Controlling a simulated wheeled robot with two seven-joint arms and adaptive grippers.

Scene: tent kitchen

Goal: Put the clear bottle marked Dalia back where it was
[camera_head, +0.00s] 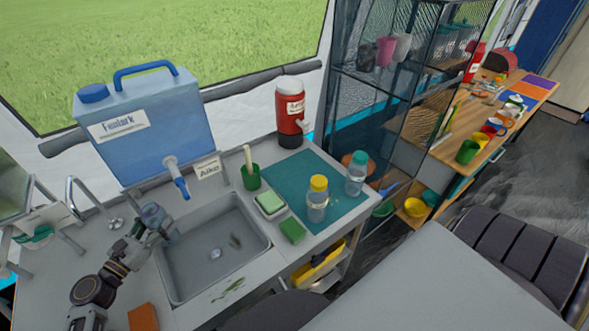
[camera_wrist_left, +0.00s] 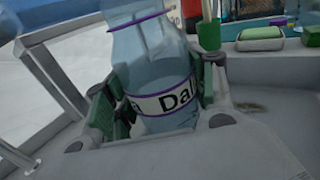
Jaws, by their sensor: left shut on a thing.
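The clear bottle marked Dalia (camera_wrist_left: 150,62) fills the middle of the left wrist view. It has a purple ring at the neck and a white label with purple edges, partly covered by the fingers. My left gripper (camera_wrist_left: 158,95) is shut on its lower body, one finger on each side. In the head view my left gripper (camera_head: 160,226) is at the left edge of the sink (camera_head: 215,245), left of the blue tank's spigot. The bottle is hard to make out there. My right gripper is not in view.
A blue water tank (camera_head: 160,145) stands behind the sink. A teal mat (camera_head: 290,172) at right holds a yellow-capped bottle (camera_head: 317,203) and a teal-capped bottle (camera_head: 356,178). A green cup (camera_head: 251,178), a soap dish (camera_head: 270,204) and a green sponge (camera_head: 292,230) stand between.

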